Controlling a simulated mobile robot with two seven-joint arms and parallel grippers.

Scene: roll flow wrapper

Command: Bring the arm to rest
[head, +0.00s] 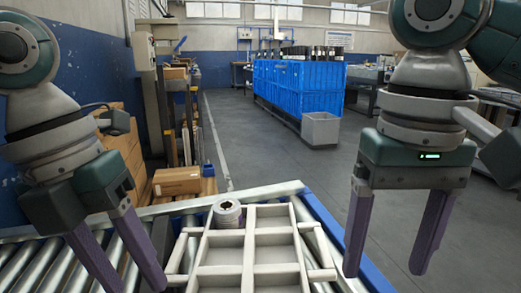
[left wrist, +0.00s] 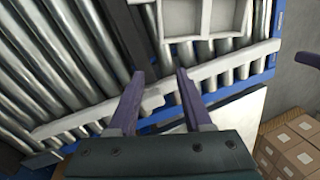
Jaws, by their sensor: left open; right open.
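My left gripper (head: 118,262) hangs at the left of the head view, fingers apart and empty, over the roller conveyor (head: 58,262). In the left wrist view its fingers (left wrist: 160,88) point at the conveyor's light edge rail (left wrist: 108,112), with nothing between them. My right gripper (head: 388,250) hangs at the right of the head view, open and empty, its fingers pointing down near the conveyor's blue side. Both grippers are apart from the pale compartment tray (head: 250,240) between them.
A grey ribbed cylindrical part (head: 228,214) stands at the tray's back left. Cardboard boxes (head: 177,181) are stacked behind on the left. Blue crates (head: 298,88) and a grey bin (head: 320,130) stand farther back. The floor between is clear.

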